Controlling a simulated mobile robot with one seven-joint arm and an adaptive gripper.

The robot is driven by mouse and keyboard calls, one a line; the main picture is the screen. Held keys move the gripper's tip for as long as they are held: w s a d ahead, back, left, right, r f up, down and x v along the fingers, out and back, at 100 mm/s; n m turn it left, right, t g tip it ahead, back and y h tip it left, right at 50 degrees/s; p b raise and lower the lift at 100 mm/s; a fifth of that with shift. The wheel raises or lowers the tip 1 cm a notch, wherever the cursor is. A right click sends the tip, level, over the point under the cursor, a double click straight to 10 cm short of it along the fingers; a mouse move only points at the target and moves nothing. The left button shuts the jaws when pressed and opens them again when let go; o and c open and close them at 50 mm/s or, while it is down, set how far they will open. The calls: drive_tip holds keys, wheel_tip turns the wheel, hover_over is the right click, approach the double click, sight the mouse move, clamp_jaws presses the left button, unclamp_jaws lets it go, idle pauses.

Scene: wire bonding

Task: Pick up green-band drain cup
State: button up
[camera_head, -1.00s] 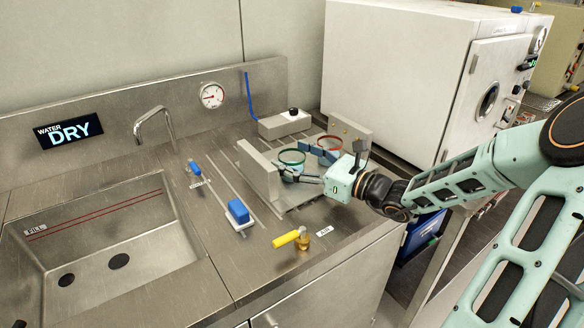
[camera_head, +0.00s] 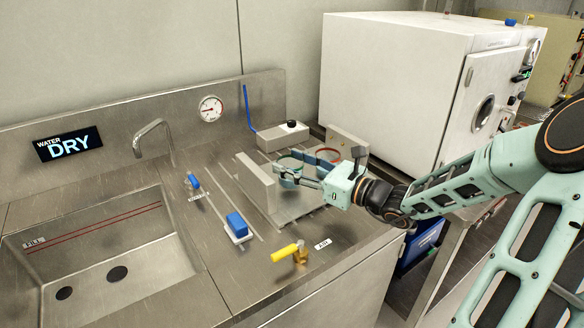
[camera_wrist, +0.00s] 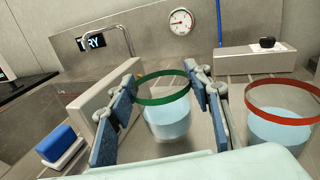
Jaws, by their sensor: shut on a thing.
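The green-band drain cup (camera_wrist: 168,118) is a clear cup with a green rim and pale blue contents, standing upright between the blue pads of my gripper (camera_wrist: 165,105) in the wrist view. In the head view the cup (camera_head: 289,172) shows between the fingers of my gripper (camera_head: 296,176), beside a grey upright plate. My gripper is shut on the cup. Whether its base touches the surface below is hard to tell. A red-band cup (camera_wrist: 280,118) stands close to the right; in the head view it (camera_head: 328,158) is partly hidden by my gripper.
The grey upright plate (camera_head: 257,182) stands just left of the green-band cup. A grey box with a black knob (camera_head: 283,137) is behind. A blue-handled block (camera_head: 238,226) and yellow-handled valve (camera_head: 287,253) stand in front. The sink (camera_head: 100,245) is at left.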

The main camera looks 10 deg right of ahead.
drive_tip(key=s+a+r+p, duration=0.2)
drive_tip(key=s+a+r, duration=0.3)
drive_tip(key=s+r, duration=0.6)
drive_tip(key=shift+s+a+p, duration=0.2)
drive_tip(key=shift+s+p, duration=0.2)
drive_tip(key=shift+s, duration=0.55)
